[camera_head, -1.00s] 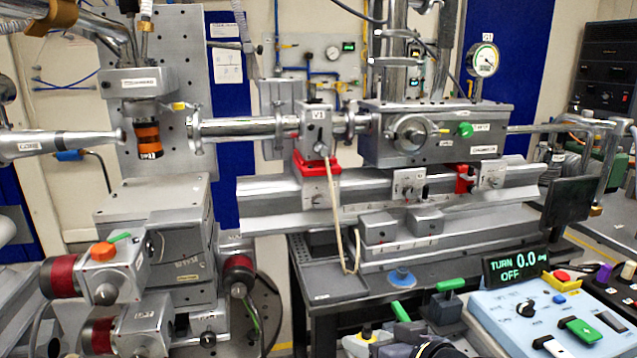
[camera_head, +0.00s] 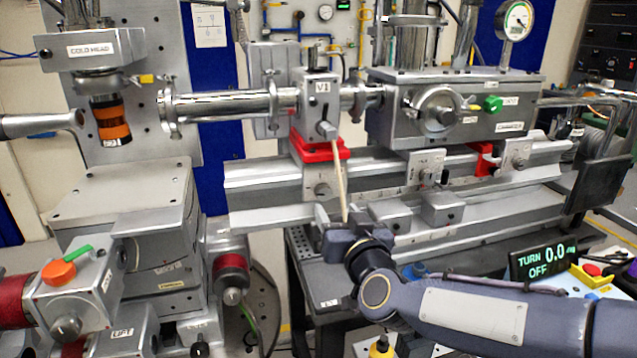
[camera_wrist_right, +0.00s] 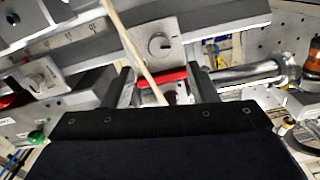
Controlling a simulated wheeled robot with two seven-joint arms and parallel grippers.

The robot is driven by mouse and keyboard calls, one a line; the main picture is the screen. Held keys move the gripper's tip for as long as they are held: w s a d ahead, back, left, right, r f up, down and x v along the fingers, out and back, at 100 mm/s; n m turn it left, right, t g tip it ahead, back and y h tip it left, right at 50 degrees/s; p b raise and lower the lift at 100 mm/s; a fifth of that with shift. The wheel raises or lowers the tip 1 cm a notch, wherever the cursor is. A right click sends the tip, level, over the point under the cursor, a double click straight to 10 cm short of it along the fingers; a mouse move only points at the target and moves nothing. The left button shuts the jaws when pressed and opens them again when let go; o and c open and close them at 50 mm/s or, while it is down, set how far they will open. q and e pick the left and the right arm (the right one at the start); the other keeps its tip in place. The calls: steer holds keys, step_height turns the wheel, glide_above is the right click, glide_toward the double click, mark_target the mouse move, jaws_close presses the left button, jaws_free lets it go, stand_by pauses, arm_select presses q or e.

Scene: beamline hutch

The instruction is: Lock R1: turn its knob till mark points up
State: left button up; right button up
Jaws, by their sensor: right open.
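A knob (camera_head: 321,189) sits on the front of the rail carrier under the red clamp and the V1 valve. Its lettering is too small to read, so I cannot confirm it is R1. In the right wrist view a round grey knob (camera_wrist_right: 160,45) with a dark mark shows on a carrier block, beyond the fingers; that view is turned over, so I cannot tell the mark's true direction. My right gripper (camera_head: 341,217) is open, low in front of the rail and apart from the knob. Its two fingers also show in the wrist view (camera_wrist_right: 162,87).
Other carriers with knobs (camera_head: 427,170) stand along the rail (camera_head: 255,186) to the right. The red clamp (camera_head: 318,148) is above. A control box (camera_head: 590,278) stands at right.

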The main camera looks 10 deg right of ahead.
mark_target(325, 193)
steer(key=shift+w+a, duration=0.15)
steer(key=shift+w, duration=3.95)
steer(key=c, duration=1)
